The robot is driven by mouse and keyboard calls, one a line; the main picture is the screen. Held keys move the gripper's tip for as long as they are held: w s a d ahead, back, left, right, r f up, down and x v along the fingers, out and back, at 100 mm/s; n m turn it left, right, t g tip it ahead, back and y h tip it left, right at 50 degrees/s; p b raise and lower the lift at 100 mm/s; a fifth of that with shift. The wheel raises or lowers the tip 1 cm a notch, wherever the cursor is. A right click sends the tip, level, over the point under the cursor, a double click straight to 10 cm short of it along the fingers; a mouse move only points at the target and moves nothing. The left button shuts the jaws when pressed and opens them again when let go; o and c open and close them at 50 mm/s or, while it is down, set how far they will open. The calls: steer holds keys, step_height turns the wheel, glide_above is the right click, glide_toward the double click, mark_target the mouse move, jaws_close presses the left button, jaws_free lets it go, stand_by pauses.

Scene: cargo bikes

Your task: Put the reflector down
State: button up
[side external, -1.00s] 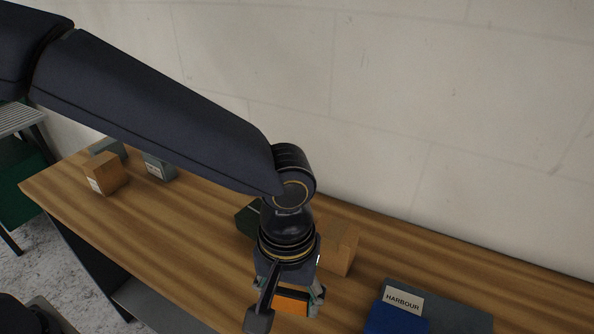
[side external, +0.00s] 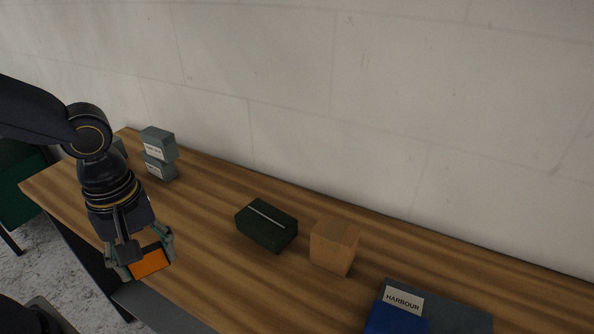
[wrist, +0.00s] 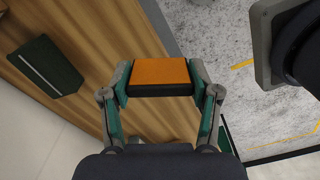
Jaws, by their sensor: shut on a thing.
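The reflector is an orange block with a dark edge (side external: 150,261). It also shows in the wrist view (wrist: 160,74), between both fingers. My gripper (side external: 140,262) is shut on it. In the side view it is held near the table's front edge, left of the dark green box; its height above the wood is hard to tell. In the wrist view the table edge runs behind the reflector, with the grey floor to the right.
A dark green box (side external: 266,226) and a plain wooden block (side external: 334,246) stand mid-table. Grey labelled boxes (side external: 158,145) are stacked at the back left. A blue box (side external: 395,317) and a "HARBOUR" label (side external: 403,300) are at the front right. Wood between stack and green box is clear.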

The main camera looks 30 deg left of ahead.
steer(key=s+a+n, duration=0.1)
steer(key=a+n, duration=0.4)
steer(key=a, duration=0.3)
glide_above(187, 245)
steer(key=f, duration=0.8)
steer(key=shift+s+f, duration=0.15)
steer(key=shift+s, duration=0.2)
steer(key=shift+w+f, duration=0.25)
steer(key=shift+f, duration=0.1)
steer(key=shift+w+f, duration=0.1)
steer(key=shift+f, duration=1.5)
steer(key=o, duration=1)
steer(key=shift+f, duration=0.15)
steer(key=shift+c, duration=0.2)
